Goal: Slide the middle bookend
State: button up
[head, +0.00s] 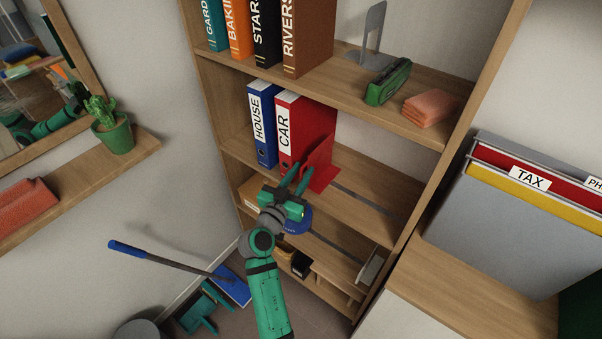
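The middle bookend (321,170) is red and stands on the middle shelf (372,181), at the right side of the red CAR binder (284,130). Its flat base lies on the shelf at the left end of a dark slot. My gripper (299,172) is green, with its two fingers apart and pointing up toward the binder and bookend. In the picture the fingers overlap the lower part of the binder and lie just left of the bookend's base. Nothing shows held between them. I cannot tell whether a finger touches the bookend.
A blue HOUSE binder (262,120) stands left of the red one. The middle shelf is clear to the right. Grey bookends stand on the upper (373,40) and lower (370,267) shelves. A green case (388,82) lies on the upper shelf. A grey file box (510,225) is at right.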

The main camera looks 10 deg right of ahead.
jog(key=v, duration=1)
jog(key=shift+s+a, duration=0.2)
jog(key=shift+s, duration=0.1)
